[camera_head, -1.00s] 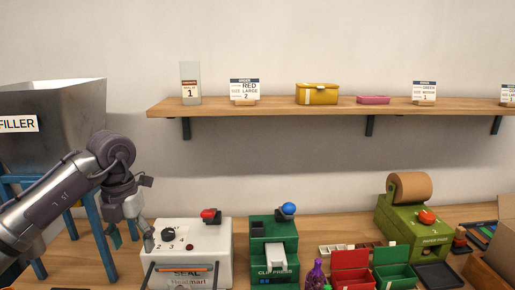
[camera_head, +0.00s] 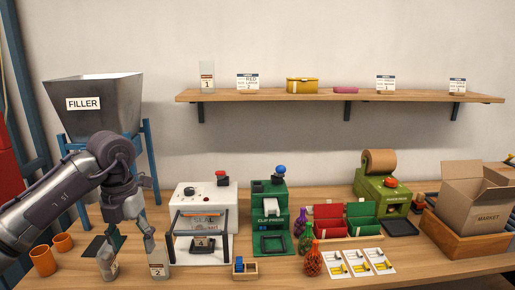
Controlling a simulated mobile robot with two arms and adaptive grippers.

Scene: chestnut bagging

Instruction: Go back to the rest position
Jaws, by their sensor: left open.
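My left gripper (camera_head: 131,238) hangs at the lower left above the table, fingers spread and nothing visible between them. Its arm comes in from the left, in front of the filler's stand. My right gripper is not in view.
The filler hopper (camera_head: 95,115) stands behind my arm. Orange cups (camera_head: 43,260) are at the left. The white sealer (camera_head: 204,196), green clip press (camera_head: 268,205), red and green boxes (camera_head: 328,212), and market carton (camera_head: 475,200) line the table. The shelf (camera_head: 330,98) runs above.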

